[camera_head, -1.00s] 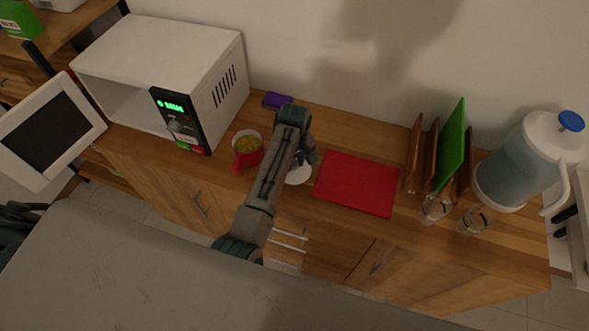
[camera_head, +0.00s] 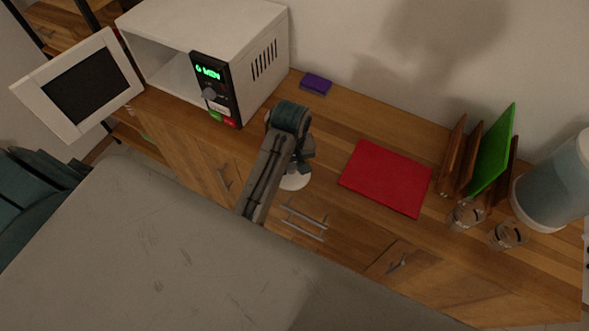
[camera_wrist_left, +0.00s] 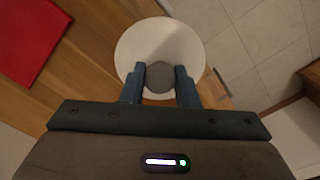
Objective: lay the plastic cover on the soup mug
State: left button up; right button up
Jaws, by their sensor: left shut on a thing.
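The plastic cover (camera_wrist_left: 150,40) is a round white disc with a grey knob (camera_wrist_left: 159,78) in the left wrist view. My left gripper (camera_wrist_left: 159,72) is shut on the knob, one blue finger on each side. In the head view the cover (camera_head: 294,182) shows as a white disc below my left gripper (camera_head: 298,165), near the counter's front edge. Its height above the counter is hard to tell. The soup mug is not visible now; my left arm covers the part of the counter beside the microwave. My right gripper is not in view.
A white microwave (camera_head: 262,60) stands open at the left, its door (camera_head: 122,58) swung outward. A purple sponge (camera_head: 316,84) lies behind my arm. A red board (camera_head: 387,178) lies to the right, then a rack with a green board (camera_head: 493,150), glasses (camera_head: 508,235) and a jug (camera_head: 553,180).

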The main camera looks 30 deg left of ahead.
pick_arm(q)
jog(key=w+a+r+p, duration=0.2)
jog(key=w+a+r, duration=0.35)
jog(key=w, duration=0.25)
jog(key=w+a+r+p, duration=0.3)
jog(key=w+a+r, duration=0.1)
jog(key=w+a, duration=0.25)
notch_tip(320, 180, down, 7)
jog(key=b, duration=0.1)
jog(key=shift+w+f, duration=0.15)
jog(key=shift+w, duration=0.25)
dwell(0.4)
jog(key=shift+f, duration=0.45)
dwell(1.3)
jog(key=o, duration=1)
jog(key=shift+o, duration=0.2)
